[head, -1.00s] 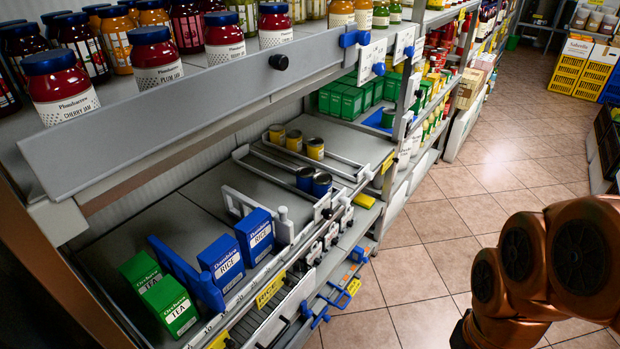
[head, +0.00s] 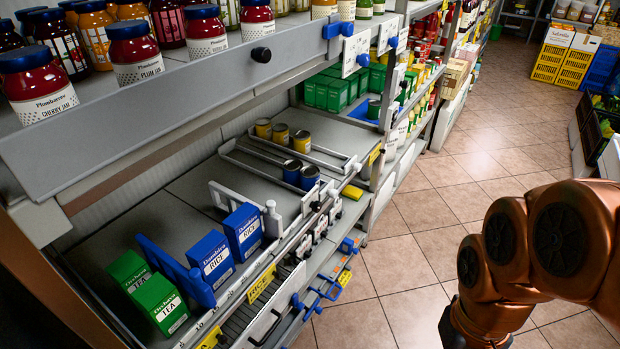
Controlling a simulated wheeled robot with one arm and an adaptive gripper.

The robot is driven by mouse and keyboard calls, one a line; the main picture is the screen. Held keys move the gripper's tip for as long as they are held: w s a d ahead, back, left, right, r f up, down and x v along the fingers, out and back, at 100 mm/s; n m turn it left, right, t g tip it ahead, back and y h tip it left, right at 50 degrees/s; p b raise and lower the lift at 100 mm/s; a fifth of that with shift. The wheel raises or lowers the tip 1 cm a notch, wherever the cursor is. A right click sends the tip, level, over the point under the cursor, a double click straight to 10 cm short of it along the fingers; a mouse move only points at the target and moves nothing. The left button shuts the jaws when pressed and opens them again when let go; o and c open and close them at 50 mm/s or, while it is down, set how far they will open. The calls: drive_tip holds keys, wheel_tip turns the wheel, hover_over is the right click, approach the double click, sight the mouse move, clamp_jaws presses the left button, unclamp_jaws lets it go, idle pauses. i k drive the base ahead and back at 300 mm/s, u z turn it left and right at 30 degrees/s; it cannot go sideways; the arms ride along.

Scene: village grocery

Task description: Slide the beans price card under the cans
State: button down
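A yellow card (head: 374,154) is on the shelf front right of the cans. Another yellow piece (head: 352,192) lies at the front edge near the blue cans. I cannot read either, so I cannot tell which is the beans price card. A yellow card reading RICE (head: 261,284) hangs below the rice boxes. My gripper is out of view; only my copper-coloured arm shows at the lower right.
Blue rice boxes (head: 242,232) and green tea boxes (head: 161,303) stand left of the cans, separated by a blue divider (head: 178,268). A grey upper shelf front (head: 170,100) with jam jars overhangs them. The tiled aisle floor (head: 400,260) is clear.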

sight(373, 155)
drive_tip(key=u, duration=0.05)
drive_tip(key=k, duration=0.5)
drive_tip(key=z, duration=0.75)
drive_tip(key=i, duration=1.4)
drive_tip(key=u, duration=0.9)
